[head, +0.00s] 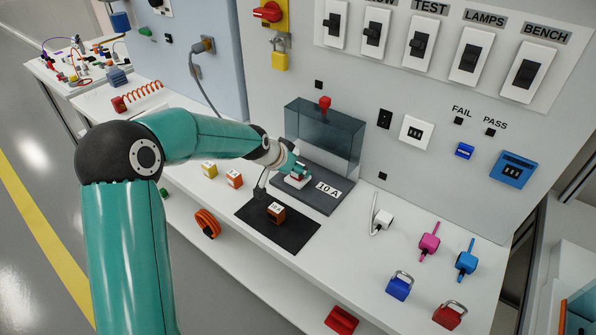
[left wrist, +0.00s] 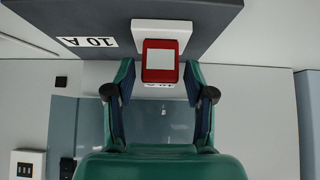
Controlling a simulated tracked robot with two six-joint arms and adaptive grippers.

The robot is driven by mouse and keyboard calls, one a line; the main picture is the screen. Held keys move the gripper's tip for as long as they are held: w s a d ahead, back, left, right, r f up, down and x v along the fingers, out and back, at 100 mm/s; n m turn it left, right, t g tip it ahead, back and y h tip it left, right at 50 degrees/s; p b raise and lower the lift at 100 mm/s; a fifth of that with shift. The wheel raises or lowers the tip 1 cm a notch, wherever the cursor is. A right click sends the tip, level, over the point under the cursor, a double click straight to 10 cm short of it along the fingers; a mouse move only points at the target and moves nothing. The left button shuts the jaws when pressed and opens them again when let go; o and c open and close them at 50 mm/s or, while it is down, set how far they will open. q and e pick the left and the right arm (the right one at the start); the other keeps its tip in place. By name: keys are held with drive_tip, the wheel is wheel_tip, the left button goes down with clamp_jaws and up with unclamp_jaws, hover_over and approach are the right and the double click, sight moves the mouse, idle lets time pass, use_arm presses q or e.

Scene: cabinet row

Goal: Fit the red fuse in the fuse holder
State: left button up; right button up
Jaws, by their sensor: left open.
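The red fuse (left wrist: 147,62), a red block with a pale face, is at the white fuse holder (left wrist: 175,28) in the left wrist view. It looks lined up with the holder and touching it; how deep it sits cannot be told. The holder is on a dark grey base (head: 318,204) labelled 10 A. In the head view the white holder (head: 297,183) shows below my left gripper (head: 299,172), which mostly hides the fuse. In the left wrist view my left gripper (left wrist: 160,88) is open, with a finger on each side of the fuse. My right gripper is not in view.
A tinted clear cover (head: 335,135) with a red knob (head: 325,103) stands upright behind the base. An orange-brown block (head: 276,212) is on a black mat (head: 298,240) in front. Yellow (head: 209,169) and orange (head: 234,179) blocks lie left. The shelf right of the base is partly clear.

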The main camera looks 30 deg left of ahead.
use_arm(q)
drive_tip(key=shift+c, duration=0.2)
clamp_jaws()
wheel_tip(320, 180, up, 8)
drive_tip(key=p, duration=0.5)
drive_tip(key=shift+r, duration=0.1)
